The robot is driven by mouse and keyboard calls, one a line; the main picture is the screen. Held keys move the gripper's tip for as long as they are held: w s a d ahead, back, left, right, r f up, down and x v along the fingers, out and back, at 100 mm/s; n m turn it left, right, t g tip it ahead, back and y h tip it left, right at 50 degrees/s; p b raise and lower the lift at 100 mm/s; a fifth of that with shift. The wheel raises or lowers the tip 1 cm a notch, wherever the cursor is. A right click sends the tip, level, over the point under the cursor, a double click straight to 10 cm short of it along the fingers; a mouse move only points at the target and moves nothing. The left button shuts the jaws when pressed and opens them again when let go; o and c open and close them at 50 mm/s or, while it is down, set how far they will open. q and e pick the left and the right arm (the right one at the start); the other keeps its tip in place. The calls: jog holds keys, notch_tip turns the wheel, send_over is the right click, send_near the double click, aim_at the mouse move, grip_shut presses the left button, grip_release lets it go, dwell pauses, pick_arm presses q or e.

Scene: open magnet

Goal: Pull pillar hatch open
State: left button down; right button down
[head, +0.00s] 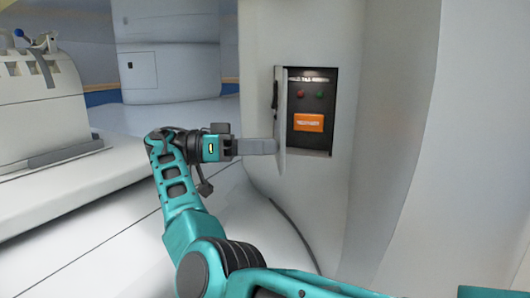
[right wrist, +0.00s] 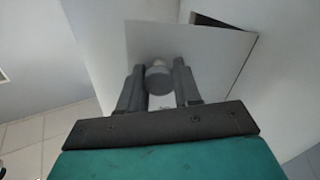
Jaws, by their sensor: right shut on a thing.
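The pillar hatch (head: 281,112) is a thin pale door standing swung out on the left side of a dark recess (head: 312,92) in the white pillar. My right gripper (head: 275,146) reaches in from the left to the lower part of the door. In the right wrist view the two fingers (right wrist: 160,80) are shut on a round grey knob (right wrist: 159,76) on the hatch's flat face (right wrist: 200,42). A dark slit of the opening shows behind its upper edge. The fingertips are partly hidden in the head view. My left gripper is out of view.
Inside the recess are an orange label (head: 309,122) and small red and green lights (head: 309,95). The white pillar (head: 385,130) surrounds the opening. A white bed-like unit (head: 50,105) stands at the left, with a dark cable (head: 293,229) below the hatch.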

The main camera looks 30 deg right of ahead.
jog(key=shift+w+r, duration=0.1)
jog(key=shift+r, duration=0.15)
dwell(0.3)
jog(key=c, duration=1.2)
grip_release()
jog(key=o, duration=0.4)
jog(key=shift+f, duration=0.15)
